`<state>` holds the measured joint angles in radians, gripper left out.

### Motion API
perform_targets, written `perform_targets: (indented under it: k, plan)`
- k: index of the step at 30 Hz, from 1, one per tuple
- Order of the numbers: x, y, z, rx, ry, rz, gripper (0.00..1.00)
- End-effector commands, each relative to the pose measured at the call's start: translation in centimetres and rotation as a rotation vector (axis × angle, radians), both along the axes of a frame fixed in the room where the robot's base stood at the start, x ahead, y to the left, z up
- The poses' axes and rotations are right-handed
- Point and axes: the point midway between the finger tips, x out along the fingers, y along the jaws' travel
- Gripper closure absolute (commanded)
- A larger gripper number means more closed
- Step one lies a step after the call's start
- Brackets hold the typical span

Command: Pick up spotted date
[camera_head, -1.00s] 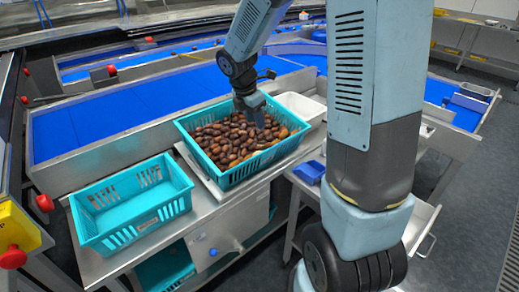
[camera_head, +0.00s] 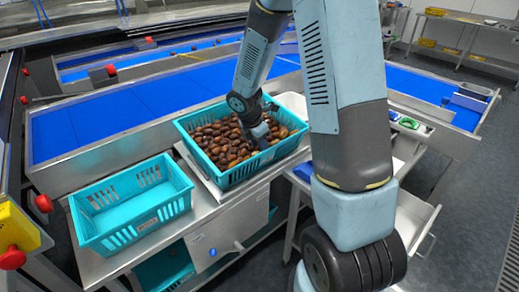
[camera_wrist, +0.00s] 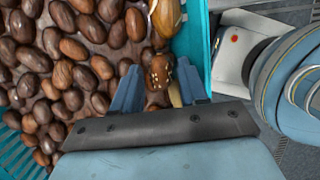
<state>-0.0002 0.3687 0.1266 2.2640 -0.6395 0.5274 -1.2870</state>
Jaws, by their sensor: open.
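A brown date with pale speckles, the spotted date (camera_wrist: 160,70), lies in the wrist view between the blue fingertips of my gripper (camera_wrist: 159,82). It is near the wall of the turquoise crate (camera_wrist: 192,40), which is full of plain brown dates. My gripper is open, with one finger on each side of the spotted date; I cannot tell whether they touch it. In the head view my gripper (camera_head: 261,134) is down at the dates in the right part of the crate (camera_head: 235,177). The spotted date cannot be made out there.
An empty turquoise crate (camera_head: 128,233) stands to the left on the steel bench (camera_head: 95,262). A white tray (camera_head: 291,103) is partly hidden behind my arm. Blue conveyor belts (camera_head: 130,108) run behind. The crate wall is close to my gripper.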

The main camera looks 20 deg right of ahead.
Motion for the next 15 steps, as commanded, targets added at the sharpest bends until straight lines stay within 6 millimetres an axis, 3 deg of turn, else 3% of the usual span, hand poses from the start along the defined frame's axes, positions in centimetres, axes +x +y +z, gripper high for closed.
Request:
perform_targets:
  k: [9,15]
  plan:
    - [-0.04,-0.2,-0.66,-0.001,0.004,-0.001,0.57]
    - [-0.17,-0.3,-0.75,-0.002,0.008,-0.002,0.76]
